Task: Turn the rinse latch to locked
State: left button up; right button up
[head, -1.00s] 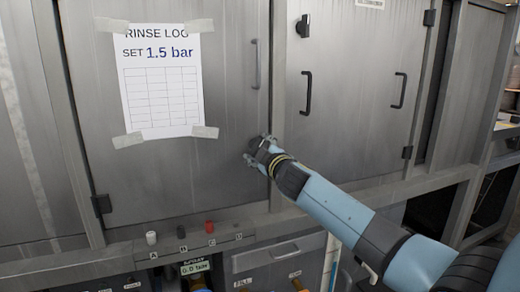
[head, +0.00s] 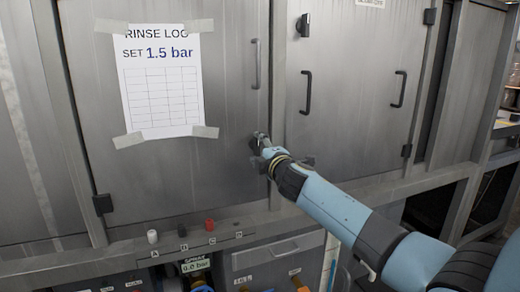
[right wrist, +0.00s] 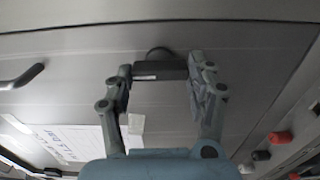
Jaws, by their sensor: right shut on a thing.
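The rinse latch is a small dark bar (right wrist: 160,71) with a pale mark on one face, on the grey metal front. In the right wrist view it lies crosswise between the fingertips. My right gripper (right wrist: 161,82) is shut on it, one finger at each end. In the head view the same gripper (head: 264,148) is against the right edge of the left door, below its grey handle, and mostly hides the latch. I cannot read a locked or unlocked mark. My left gripper is not in view.
A paper rinse log (head: 160,85) is taped to the left door (head: 225,110). The right door has black handles (head: 308,93) and a black knob (head: 303,25). Below, a ledge carries small knobs, one red (head: 209,225). A small display (head: 195,265) sits under it.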

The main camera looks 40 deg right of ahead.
dwell(0.4)
jog(key=o, duration=1.2)
jog(key=v, duration=1.2)
jog(key=shift+f, duration=0.1)
jog(key=shift+f, duration=0.1)
